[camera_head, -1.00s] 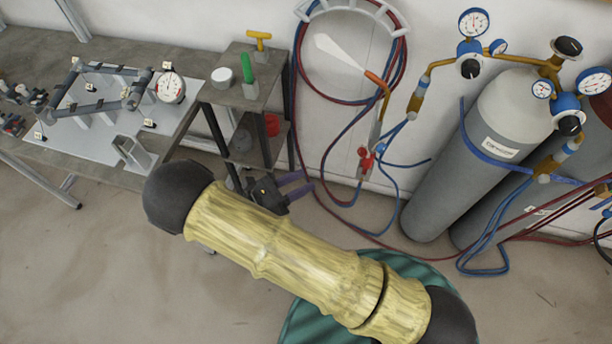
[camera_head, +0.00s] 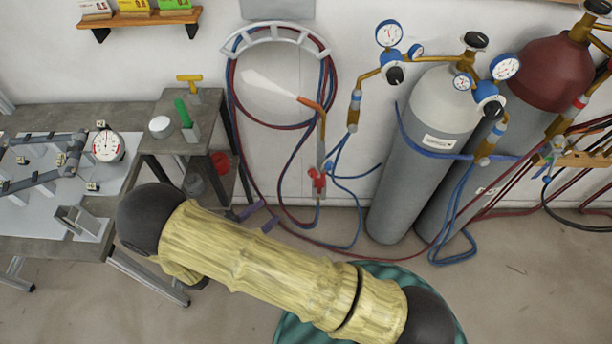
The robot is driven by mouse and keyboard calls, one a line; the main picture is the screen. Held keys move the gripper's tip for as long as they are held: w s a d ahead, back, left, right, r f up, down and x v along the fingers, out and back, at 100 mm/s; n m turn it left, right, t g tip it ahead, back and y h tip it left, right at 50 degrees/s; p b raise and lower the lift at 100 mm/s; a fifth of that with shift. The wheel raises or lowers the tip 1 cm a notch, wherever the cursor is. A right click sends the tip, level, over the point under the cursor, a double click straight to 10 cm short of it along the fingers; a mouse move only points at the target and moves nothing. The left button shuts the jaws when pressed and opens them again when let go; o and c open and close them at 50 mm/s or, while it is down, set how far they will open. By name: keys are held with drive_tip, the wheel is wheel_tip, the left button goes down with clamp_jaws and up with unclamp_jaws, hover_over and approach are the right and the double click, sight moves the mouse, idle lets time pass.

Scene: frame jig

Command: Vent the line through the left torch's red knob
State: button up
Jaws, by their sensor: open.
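The left torch (camera_head: 322,130) hangs upright at the wall, with a brass neck and orange tip. A pale white cone extends up and left from its tip. Its red knob (camera_head: 317,180) sits low on the torch body, with a small blue knob (camera_head: 329,166) beside it. Blue and red hoses run from it. My gripper (camera_head: 260,217) is mostly hidden behind my yellow-sleeved arm. Its two purple fingertips show apart and empty, below and left of the red knob, not touching it.
Grey gas cylinders (camera_head: 425,150) with gauges stand right of the torch, hoses around their feet. A small stand (camera_head: 188,135) and a bench with a frame jig (camera_head: 45,165) are at left. Another torch (camera_head: 556,150) is at far right.

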sight(310, 175)
drive_tip(key=p+x, duration=0.4)
drive_tip(key=x, duration=1.2)
drive_tip(key=shift+w, duration=0.1)
drive_tip(key=shift+c, duration=0.3)
drive_tip(key=c, duration=0.9)
